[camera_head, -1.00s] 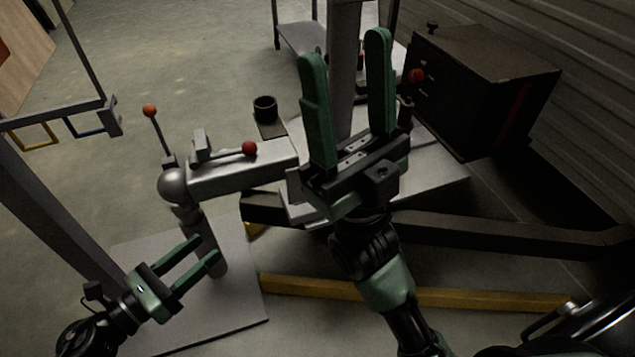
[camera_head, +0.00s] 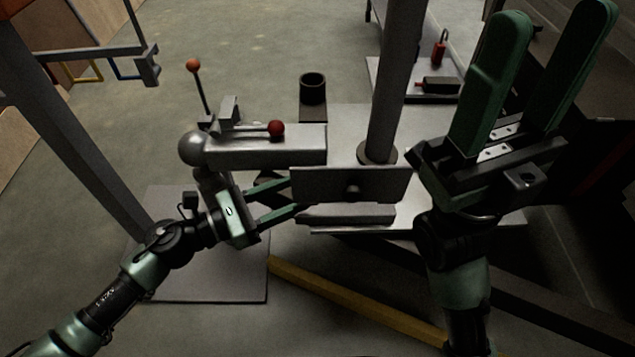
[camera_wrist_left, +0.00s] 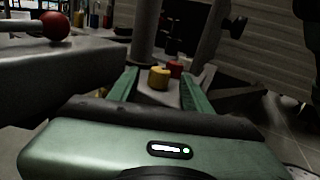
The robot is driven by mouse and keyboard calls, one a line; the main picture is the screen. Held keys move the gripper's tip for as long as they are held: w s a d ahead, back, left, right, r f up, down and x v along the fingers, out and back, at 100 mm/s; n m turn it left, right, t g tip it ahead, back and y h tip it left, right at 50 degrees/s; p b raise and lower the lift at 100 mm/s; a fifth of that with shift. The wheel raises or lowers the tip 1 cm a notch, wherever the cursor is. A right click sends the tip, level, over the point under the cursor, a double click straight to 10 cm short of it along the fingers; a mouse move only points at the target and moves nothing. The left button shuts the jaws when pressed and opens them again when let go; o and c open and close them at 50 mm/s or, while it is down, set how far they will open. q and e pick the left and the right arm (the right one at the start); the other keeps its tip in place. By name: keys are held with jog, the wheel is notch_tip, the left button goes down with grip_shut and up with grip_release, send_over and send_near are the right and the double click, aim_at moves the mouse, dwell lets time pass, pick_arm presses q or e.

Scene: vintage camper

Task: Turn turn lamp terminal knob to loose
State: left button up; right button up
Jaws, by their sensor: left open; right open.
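A yellow knob (camera_wrist_left: 159,78) and a red knob (camera_wrist_left: 176,67) show beyond my left fingers in the left wrist view. I cannot tell which is the lamp terminal knob. My left gripper (camera_head: 295,196) is open; in the head view its fingers point right, at the left side of an upright grey plate (camera_head: 387,184). The yellow knob lies between the finger lines in the left wrist view, and no contact is visible. In the head view neither knob can be made out. My right gripper (camera_head: 552,22) is open and empty, raised at the right.
A grey tongue with a ball-shaped end (camera_head: 192,148) and a red-tipped lever (camera_head: 276,128) lies just above my left gripper. A grey post (camera_head: 396,80) stands behind the plate. A dark cup (camera_head: 312,88) is behind the tongue. A yellow floor bar (camera_head: 350,300) runs below.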

pick_arm(q)
jog(key=x, duration=0.5)
jog(key=shift+w+d, duration=0.15)
jog(key=shift+d, duration=0.05)
grip_shut()
